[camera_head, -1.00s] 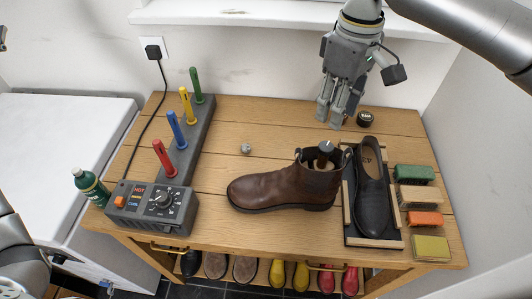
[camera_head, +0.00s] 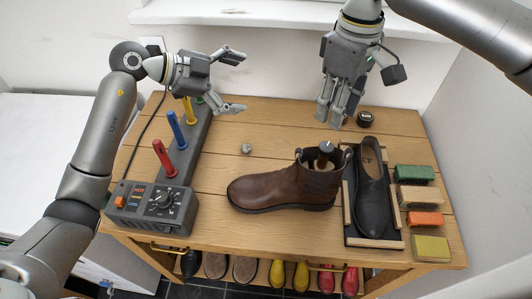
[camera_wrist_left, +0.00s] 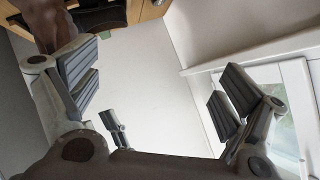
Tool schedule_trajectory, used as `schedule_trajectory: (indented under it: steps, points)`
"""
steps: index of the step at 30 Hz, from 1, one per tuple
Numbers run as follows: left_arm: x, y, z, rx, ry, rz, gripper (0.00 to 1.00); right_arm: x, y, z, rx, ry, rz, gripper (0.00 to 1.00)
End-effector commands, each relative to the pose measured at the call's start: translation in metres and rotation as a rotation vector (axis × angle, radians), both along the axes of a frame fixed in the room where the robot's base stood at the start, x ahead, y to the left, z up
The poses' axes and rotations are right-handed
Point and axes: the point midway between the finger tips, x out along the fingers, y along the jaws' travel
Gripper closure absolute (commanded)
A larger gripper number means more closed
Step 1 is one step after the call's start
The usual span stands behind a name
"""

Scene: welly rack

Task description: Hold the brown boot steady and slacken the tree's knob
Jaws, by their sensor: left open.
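The brown boot (camera_head: 285,187) stands upright mid-bench, toe to the left. The tree's knob (camera_head: 326,147), a grey cap on a light stem, rises from its opening. My left gripper (camera_head: 238,82) is open and empty, above the back of the bench, up and left of the boot, fingers pointing right. In the left wrist view its fingers (camera_wrist_left: 165,90) are spread wide, with a brown shape, probably the boot, at the top left. My right gripper (camera_head: 330,118) hangs fingers down behind the knob, apart from the boot; its finger gap is unclear.
A black shoe (camera_head: 370,197) lies in a wooden-edged tray at right, beside several coloured blocks (camera_head: 425,220). Coloured pegs (camera_head: 176,128) and a control box (camera_head: 150,207) stand at left. A small grey knob (camera_head: 246,149) lies on the bare bench (camera_head: 225,165) left of the boot.

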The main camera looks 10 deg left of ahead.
Motion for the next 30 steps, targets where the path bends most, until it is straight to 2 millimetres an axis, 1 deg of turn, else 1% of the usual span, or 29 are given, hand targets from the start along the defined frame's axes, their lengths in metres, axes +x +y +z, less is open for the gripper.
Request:
schedule_trajectory:
  steps: [1,3,6,9,12,17,20,23,30]
  points:
    - [-0.014,-0.022,-0.013,0.046,0.084,-0.030,0.05,0.000,0.000,0.000,0.000,0.000,0.000,0.64]
    - [-0.034,-0.044,-0.033,0.121,0.204,-0.046,0.05,0.000,0.000,0.000,0.000,0.000,0.000,0.64]
    - [-0.062,-0.065,-0.057,0.235,0.349,-0.042,0.05,0.000,0.000,0.000,0.000,0.000,0.000,0.64]
    - [-0.084,-0.075,-0.077,0.345,0.455,-0.014,0.05,0.000,0.000,0.000,0.000,0.000,0.000,0.64]
    - [-0.101,-0.079,-0.090,0.430,0.523,0.019,0.05,0.000,0.000,0.000,0.000,0.000,0.000,0.64]
    - [-0.113,-0.080,-0.102,0.503,0.574,0.059,0.05,0.000,0.000,0.000,0.000,0.000,0.000,0.64]
    - [-0.115,-0.081,-0.109,0.515,0.584,0.068,0.05,0.000,0.000,0.000,0.000,0.000,0.000,0.64]
    - [-0.116,-0.086,-0.120,0.513,0.586,0.068,0.05,0.000,0.000,0.000,0.000,0.000,0.000,0.64]
    - [-0.115,-0.103,-0.161,0.513,0.587,0.066,0.05,0.000,0.000,0.000,0.000,0.000,0.000,0.64]
